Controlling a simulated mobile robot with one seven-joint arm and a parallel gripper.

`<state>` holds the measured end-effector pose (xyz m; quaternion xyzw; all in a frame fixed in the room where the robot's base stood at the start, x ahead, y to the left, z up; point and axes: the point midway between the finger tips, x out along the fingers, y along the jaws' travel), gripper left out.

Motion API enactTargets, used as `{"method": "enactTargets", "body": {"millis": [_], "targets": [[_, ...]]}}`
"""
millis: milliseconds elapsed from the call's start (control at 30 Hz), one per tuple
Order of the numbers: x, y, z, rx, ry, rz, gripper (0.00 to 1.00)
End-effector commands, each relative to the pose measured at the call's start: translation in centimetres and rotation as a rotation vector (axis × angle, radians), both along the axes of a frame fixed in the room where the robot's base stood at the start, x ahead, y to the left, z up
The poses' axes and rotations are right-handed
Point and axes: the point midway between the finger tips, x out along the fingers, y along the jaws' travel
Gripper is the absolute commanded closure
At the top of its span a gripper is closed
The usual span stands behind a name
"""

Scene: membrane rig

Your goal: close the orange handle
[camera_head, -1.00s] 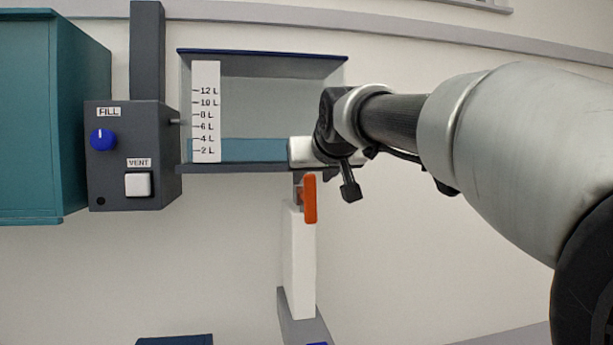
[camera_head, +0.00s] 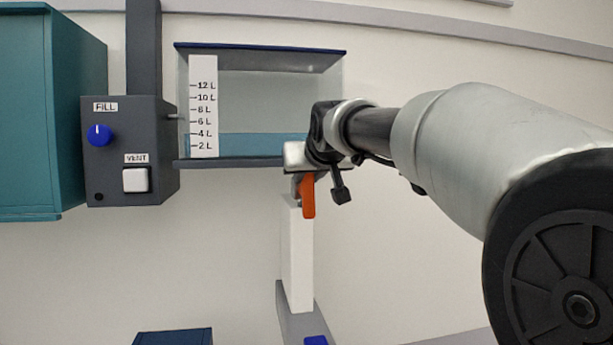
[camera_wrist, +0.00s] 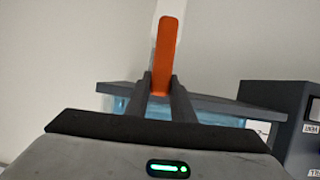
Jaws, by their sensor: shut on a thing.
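The orange handle (camera_head: 308,197) hangs upright just below the tank, above a white column, in the head view. It also shows in the wrist view (camera_wrist: 165,50), with its lower part between the two dark fingers. My gripper (camera_wrist: 160,84) is shut on the orange handle, with a finger on each side. In the head view my gripper (camera_head: 297,172) reaches in from the right, and its wrist hides the tank's lower right corner. The clear tank (camera_head: 265,95) holds blue water near the 4 L mark of its white scale.
A dark grey box (camera_head: 117,160) with a blue FILL knob (camera_head: 99,135) and a white VENT button (camera_head: 135,180) stands left of the tank. A teal cabinet (camera_head: 45,110) is at far left. The white column (camera_head: 298,260) stands below the handle. Wall space right of it is clear.

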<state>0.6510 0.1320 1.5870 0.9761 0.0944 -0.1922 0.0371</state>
Motion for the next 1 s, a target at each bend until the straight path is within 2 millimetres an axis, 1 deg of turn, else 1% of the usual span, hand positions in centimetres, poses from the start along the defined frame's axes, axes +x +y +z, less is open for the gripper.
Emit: {"method": "enactTargets", "body": {"millis": [167,367,567,1000], "targets": [[0.0,0.2,-0.1,-0.027,-0.006,0.001,1.0],[-0.1,0.6,-0.3,-0.123,-0.025,0.002,1.0],[-0.3,1.3,-0.7,-0.283,-0.059,0.002,1.0],[-0.6,2.8,-1.7,-0.693,-0.141,0.002,1.0]]}}
